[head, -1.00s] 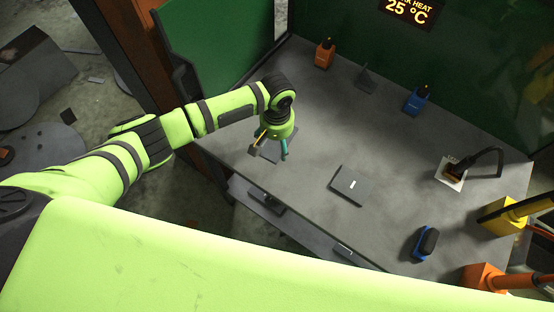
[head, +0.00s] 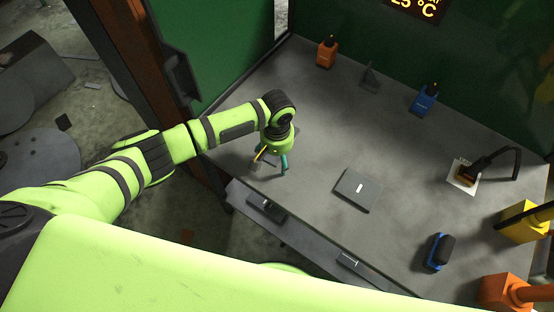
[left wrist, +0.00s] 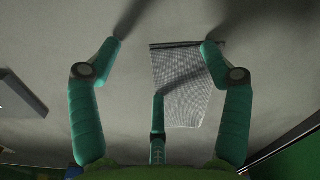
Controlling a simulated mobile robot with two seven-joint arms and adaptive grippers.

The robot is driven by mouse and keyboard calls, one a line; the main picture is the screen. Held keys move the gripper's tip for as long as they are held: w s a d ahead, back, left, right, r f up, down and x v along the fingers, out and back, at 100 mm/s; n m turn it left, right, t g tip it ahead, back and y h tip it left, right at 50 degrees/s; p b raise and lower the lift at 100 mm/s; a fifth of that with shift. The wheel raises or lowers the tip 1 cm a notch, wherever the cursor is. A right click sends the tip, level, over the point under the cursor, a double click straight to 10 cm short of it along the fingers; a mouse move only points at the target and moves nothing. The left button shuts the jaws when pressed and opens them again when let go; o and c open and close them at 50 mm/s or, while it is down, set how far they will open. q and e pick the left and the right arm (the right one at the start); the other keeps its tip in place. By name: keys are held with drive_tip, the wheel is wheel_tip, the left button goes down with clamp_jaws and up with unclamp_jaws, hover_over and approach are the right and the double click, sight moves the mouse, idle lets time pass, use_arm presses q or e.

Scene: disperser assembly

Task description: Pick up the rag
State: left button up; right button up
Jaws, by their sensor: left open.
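The rag (left wrist: 184,95) is a grey woven cloth with a dark far edge, lying flat on the worktable in the left wrist view. My left gripper (head: 270,163) points down over the table's left part, with its fingers apart and empty. In the left wrist view its teal fingers (left wrist: 160,44) are spread, with one fingertip over the rag's upper right corner and another finger over its lower left edge. I cannot tell whether they touch it. In the head view the rag is mostly hidden by the gripper. My right gripper is not in view.
A flat grey plate (head: 357,190) lies mid-table. Orange (head: 326,52) and blue (head: 424,100) containers stand at the back. The table's middle is mostly clear.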

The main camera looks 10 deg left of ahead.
use_arm(q)
drive_tip(key=shift+f, duration=0.15)
drive_tip(key=shift+f, duration=0.15)
drive_tip(key=shift+s, duration=0.1)
drive_tip(key=c, duration=1)
drive_tip(key=shift+s, duration=0.15)
clamp_jaws()
drive_tip(key=shift+a, duration=0.1)
wheel_tip(320, 180, up, 12)
drive_tip(key=p, duration=1.1)
drive_tip(key=shift+w, duration=0.25)
drive_tip(key=shift+r, duration=0.2)
wheel_tip(320, 180, up, 9)
